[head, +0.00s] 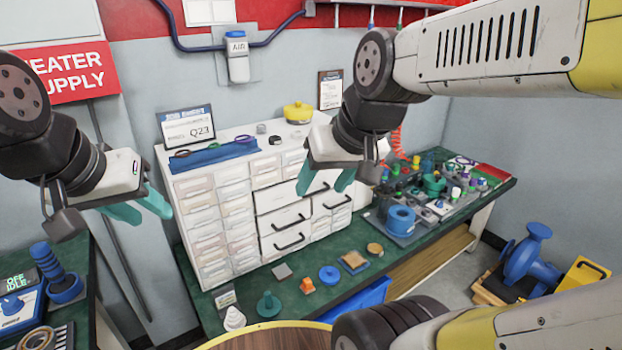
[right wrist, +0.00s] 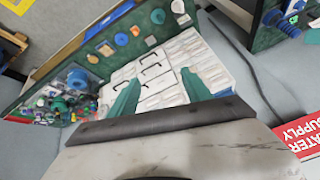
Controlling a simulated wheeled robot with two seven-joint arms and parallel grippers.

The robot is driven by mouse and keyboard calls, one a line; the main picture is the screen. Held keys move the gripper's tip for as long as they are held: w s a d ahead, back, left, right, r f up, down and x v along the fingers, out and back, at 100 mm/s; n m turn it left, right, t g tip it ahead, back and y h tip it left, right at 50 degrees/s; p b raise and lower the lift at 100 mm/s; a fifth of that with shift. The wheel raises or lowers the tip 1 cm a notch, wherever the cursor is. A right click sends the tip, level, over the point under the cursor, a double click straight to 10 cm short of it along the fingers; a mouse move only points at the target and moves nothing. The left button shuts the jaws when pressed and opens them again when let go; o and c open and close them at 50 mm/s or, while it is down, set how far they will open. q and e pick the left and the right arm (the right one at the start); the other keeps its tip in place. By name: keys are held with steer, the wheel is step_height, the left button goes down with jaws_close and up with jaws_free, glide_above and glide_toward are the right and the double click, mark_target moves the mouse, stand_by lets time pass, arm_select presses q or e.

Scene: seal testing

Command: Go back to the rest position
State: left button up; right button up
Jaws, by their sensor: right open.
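My left gripper (head: 152,217) is at the left in the head view, in the air left of the drawer cabinet. Its two teal fingers stand apart with nothing between them. My right gripper (head: 323,190) hangs in front of the upper drawers of the white drawer cabinet (head: 214,222). Its teal fingers are spread and empty. In the right wrist view, the open fingers of my right gripper (right wrist: 158,77) point toward the cabinet fronts. I cannot tell from the frames whether the fingers touch the cabinet, but no contact shows.
The green workbench (head: 375,283) holds small parts, including a blue ring (head: 329,275) and a green part (head: 268,304). A crowded parts tray (head: 403,239) lies to the right. A blue device (head: 20,305) stands at the lower left. A blue pump (head: 528,255) is on the floor.

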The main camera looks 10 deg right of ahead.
steer(key=shift+s+a+r, duration=0.1)
steer(key=shift+s+r, duration=0.05)
steer(key=shift+s, duration=0.35)
steer(key=shift+s+a+r, duration=0.1)
steer(key=shift+s, duration=0.4)
steer(key=shift+o, duration=0.5)
steer(key=n+g, duration=0.2)
steer(key=g, duration=0.3)
glide_above(307, 280)
steer(key=a, duration=0.3)
steer(key=s+d+f+x, duration=0.1)
steer(key=d+x, duration=0.2)
steer(key=x, duration=1.2)
steer(key=s+d+x, duration=0.1)
steer(key=d+x, duration=0.2)
steer(key=x, duration=1.2)
steer(key=d+f, duration=0.1)
steer(key=f, duration=0.6)
steer(key=d+f+h, duration=0.1)
steer(key=f, duration=0.7)
steer(key=f+n+h, duration=0.1)
steer(key=f, duration=0.7)
steer(key=shift+d+f+g, duration=0.2)
steer(key=shift+d+g, duration=0.2)
jaws_close()
